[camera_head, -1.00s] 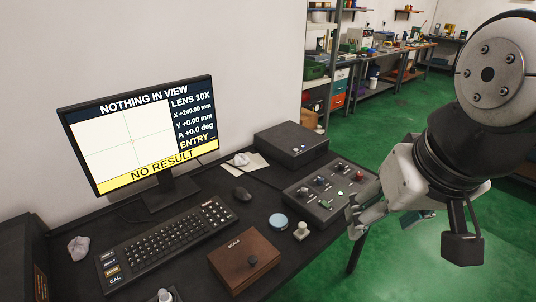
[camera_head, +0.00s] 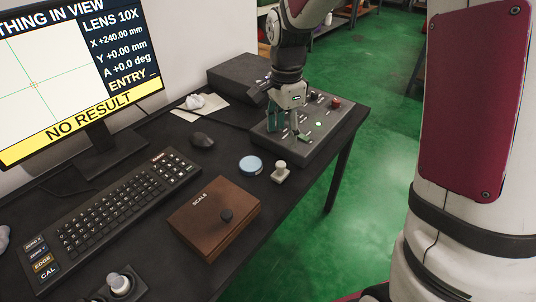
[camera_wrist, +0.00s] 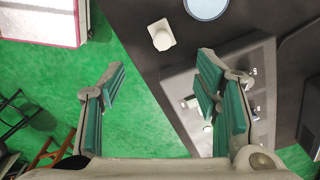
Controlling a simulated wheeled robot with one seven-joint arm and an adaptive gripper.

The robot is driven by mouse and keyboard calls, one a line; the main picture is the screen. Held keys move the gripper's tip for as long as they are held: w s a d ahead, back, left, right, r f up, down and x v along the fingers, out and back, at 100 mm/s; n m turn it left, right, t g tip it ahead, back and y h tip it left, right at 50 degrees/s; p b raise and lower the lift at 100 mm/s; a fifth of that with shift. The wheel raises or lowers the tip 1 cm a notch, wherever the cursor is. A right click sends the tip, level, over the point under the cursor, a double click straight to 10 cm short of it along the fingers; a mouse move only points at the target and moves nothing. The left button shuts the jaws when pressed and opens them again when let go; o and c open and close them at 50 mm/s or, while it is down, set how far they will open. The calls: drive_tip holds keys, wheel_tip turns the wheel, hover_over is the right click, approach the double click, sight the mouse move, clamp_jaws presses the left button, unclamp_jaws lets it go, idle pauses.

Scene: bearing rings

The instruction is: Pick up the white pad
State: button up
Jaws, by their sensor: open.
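A flat off-white pad or sheet (camera_head: 212,113) lies at the back of the dark desk, left of the control panel, with a crumpled white piece (camera_head: 195,101) on it. My gripper (camera_head: 287,132) points down above the control panel, right of the pad and apart from it. In the wrist view my gripper (camera_wrist: 160,68) is open, with nothing between its green-padded fingers. The flat pad does not show in the wrist view. A small off-white block with a round top (camera_head: 280,171) stands near the desk's front edge, and also shows in the wrist view (camera_wrist: 161,35).
The control panel (camera_head: 330,115) with knobs and buttons lies under my gripper. A pale blue disc (camera_head: 250,165), a mouse (camera_head: 202,140), a keyboard (camera_head: 115,210) and a brown SCALE box (camera_head: 215,222) share the desk. A dark box (camera_head: 237,72) stands behind. Green floor (camera_head: 375,160) lies right.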

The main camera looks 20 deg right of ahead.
sight(281, 163)
drive_tip(key=f+b, duration=0.2)
drive_tip(key=f, duration=1.2)
drive_tip(key=shift+w+f+b, duration=0.2)
drive_tip(key=shift+b, duration=0.2)
drive_tip(key=shift+c, duration=0.2)
drive_tip(key=c, duration=1.3)
